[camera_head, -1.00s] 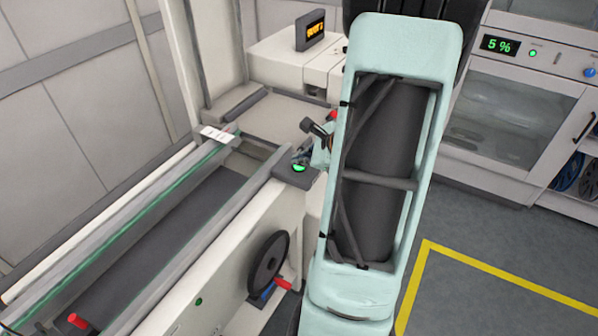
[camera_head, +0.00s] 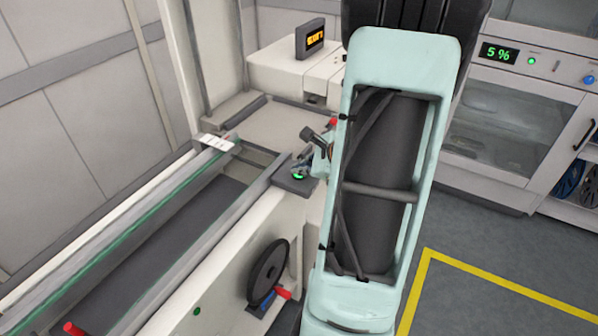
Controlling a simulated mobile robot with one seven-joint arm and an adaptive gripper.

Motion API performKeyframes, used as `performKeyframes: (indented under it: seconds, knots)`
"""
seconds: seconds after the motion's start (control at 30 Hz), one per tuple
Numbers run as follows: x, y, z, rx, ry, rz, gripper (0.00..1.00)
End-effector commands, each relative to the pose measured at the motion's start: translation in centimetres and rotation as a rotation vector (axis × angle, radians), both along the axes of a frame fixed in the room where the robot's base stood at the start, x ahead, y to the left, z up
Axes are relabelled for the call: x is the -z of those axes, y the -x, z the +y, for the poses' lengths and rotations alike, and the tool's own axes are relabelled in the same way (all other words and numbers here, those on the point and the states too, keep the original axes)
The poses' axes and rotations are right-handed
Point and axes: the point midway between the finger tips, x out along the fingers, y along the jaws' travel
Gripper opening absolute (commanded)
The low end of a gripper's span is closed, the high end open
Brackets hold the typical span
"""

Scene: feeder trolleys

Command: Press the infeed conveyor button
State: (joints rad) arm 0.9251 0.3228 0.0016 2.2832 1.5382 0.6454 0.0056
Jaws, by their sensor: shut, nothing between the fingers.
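My arm's pale green link covers much of the middle of the view and hides part of the wrist. The infeed conveyor (camera_head: 185,225) has a dark belt between pale rails and runs from the lower left up toward the machine.
A black handwheel (camera_head: 268,272) with a red handle is on the conveyor's side. A small orange-lit display (camera_head: 314,39) stands on the machine at the back. A cabinet (camera_head: 500,110) showing "5 %" is at the right. Grey floor with a yellow line is clear at lower right.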

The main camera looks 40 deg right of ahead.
Motion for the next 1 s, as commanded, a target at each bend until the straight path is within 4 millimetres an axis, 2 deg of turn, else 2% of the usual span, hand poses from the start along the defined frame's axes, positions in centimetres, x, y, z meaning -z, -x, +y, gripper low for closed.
performKeyframes:
  seconds: [0.47,1.0]
  knots:
    - [0.1,0.0,0.0,0.000,0.000,0.000,0.00]
    - [1.0,0.1,0.0,0.001,0.000,0.002,0.00]
